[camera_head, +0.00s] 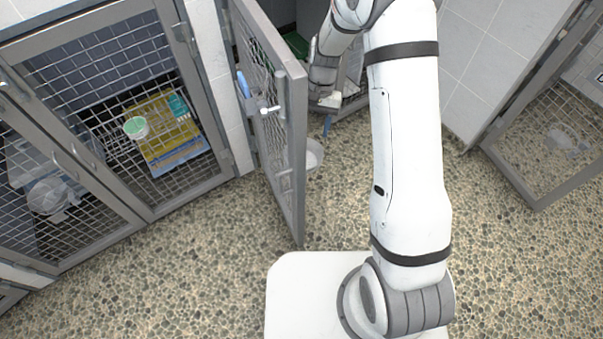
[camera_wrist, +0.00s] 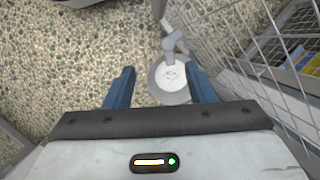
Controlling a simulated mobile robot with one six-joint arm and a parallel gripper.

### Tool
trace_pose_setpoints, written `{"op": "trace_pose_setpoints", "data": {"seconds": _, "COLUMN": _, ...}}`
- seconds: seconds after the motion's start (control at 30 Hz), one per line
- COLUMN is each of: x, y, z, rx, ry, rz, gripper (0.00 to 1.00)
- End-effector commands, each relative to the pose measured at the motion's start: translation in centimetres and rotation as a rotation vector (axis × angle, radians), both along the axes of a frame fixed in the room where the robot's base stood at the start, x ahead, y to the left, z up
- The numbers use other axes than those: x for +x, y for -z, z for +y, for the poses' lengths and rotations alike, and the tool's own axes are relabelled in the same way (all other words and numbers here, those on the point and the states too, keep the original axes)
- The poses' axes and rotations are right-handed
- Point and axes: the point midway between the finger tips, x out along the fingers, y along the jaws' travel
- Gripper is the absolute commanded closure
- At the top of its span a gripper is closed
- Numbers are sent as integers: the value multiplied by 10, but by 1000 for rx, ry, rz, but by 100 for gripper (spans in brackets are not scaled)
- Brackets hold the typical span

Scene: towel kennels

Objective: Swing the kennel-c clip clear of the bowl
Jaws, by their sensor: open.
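The white bowl (camera_wrist: 172,82) lies between and beyond my gripper's fingers in the wrist view, with a small dark mark inside. A grey-white jointed piece, seemingly the clip (camera_wrist: 174,44), reaches over the bowl's far rim; I cannot tell whether it touches. My gripper (camera_wrist: 160,76) is open, its two blue fingers spread, with nothing seen gripped. In the head view the bowl (camera_head: 314,155) shows partly behind the open kennel door (camera_head: 296,150). One blue finger of my gripper (camera_head: 327,125) shows above it. The clip is not made out there.
The door's wire mesh (camera_wrist: 252,45) runs close along the right of the wrist view. A shut kennel at left holds a yellow towel (camera_head: 165,125) and a green-rimmed tub (camera_head: 136,128). Another mesh door (camera_head: 545,140) stands at right. The pebbled floor (camera_head: 190,270) is clear in front.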

Motion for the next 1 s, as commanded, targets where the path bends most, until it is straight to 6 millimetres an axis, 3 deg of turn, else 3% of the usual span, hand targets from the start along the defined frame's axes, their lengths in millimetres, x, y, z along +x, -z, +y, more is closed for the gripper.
{"op": "trace_pose_setpoints", "data": {"seconds": 0.03, "x": 2, "y": 40, "z": 6, "rx": -3, "ry": 6, "rz": 27, "gripper": 50}}
{"op": "trace_pose_setpoints", "data": {"seconds": 0.1, "x": 4, "y": 68, "z": 12, "rx": -6, "ry": 14, "rz": 52, "gripper": 50}}
{"op": "trace_pose_setpoints", "data": {"seconds": 0.2, "x": 6, "y": 95, "z": 18, "rx": -8, "ry": 24, "rz": 75, "gripper": 50}}
{"op": "trace_pose_setpoints", "data": {"seconds": 0.73, "x": -16, "y": 165, "z": 28, "rx": -10, "ry": 32, "rz": 92, "gripper": 50}}
{"op": "trace_pose_setpoints", "data": {"seconds": 1.0, "x": -23, "y": 181, "z": 29, "rx": -10, "ry": 31, "rz": 90, "gripper": 50}}
